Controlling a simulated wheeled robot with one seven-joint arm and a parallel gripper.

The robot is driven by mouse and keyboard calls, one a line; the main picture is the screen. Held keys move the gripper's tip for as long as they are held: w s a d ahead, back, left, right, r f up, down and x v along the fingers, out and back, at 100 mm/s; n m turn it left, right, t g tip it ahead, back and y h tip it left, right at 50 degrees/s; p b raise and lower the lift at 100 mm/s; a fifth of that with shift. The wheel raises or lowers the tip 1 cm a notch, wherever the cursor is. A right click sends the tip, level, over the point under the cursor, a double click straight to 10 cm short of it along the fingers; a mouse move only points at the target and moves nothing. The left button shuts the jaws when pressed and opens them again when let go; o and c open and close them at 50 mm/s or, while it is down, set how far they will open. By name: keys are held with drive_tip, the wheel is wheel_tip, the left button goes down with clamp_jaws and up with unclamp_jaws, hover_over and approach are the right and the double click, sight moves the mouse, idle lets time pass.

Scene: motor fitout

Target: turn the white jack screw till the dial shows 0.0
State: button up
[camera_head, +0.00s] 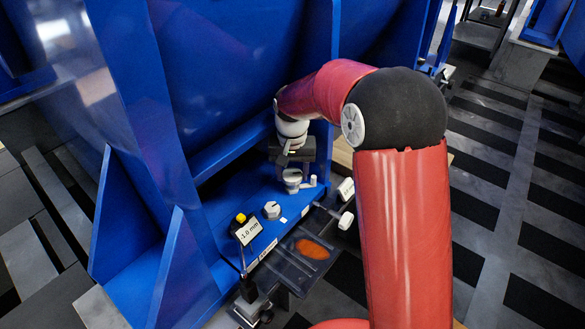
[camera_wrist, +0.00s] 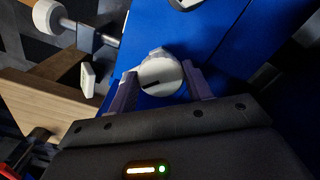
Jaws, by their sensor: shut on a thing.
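The white jack screw (camera_wrist: 160,75) is a round knob with a dark line on its face. In the wrist view it sits between the two fingers of my gripper (camera_wrist: 161,84), which is shut on it. In the head view my gripper (camera_head: 291,164) is over the white screw head (camera_head: 292,184) on the blue base, partly hiding it. The dial's display (camera_head: 248,231) is a white plate on a post with a yellow top. It reads 1.0 mm, seemingly with a minus sign in front.
Another white knob (camera_head: 271,210) stands on the blue base (camera_head: 235,203) nearby. White-ended handles (camera_head: 346,220) lie to the right. A dark tray (camera_head: 285,262) with an orange patch is in front. Tall blue walls (camera_head: 205,70) rise behind and left of my gripper.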

sight(291, 174)
drive_tip(key=m+p, duration=0.1)
drive_tip(key=m, duration=0.4)
drive_tip(key=shift+a+m+p, duration=0.1)
drive_tip(key=shift+m+p, duration=0.2)
drive_tip(key=shift+p, duration=0.05)
drive_tip(key=shift+f+m+p, duration=0.2)
drive_tip(key=shift+m+p, duration=0.5)
drive_tip(key=shift+m, duration=1.3)
drive_tip(key=o, duration=1)
drive_tip(key=shift+c, duration=0.2)
drive_tip(key=shift+r, duration=0.1)
drive_tip(key=shift+r+p, duration=0.45)
drive_tip(key=shift+r, duration=3.4)
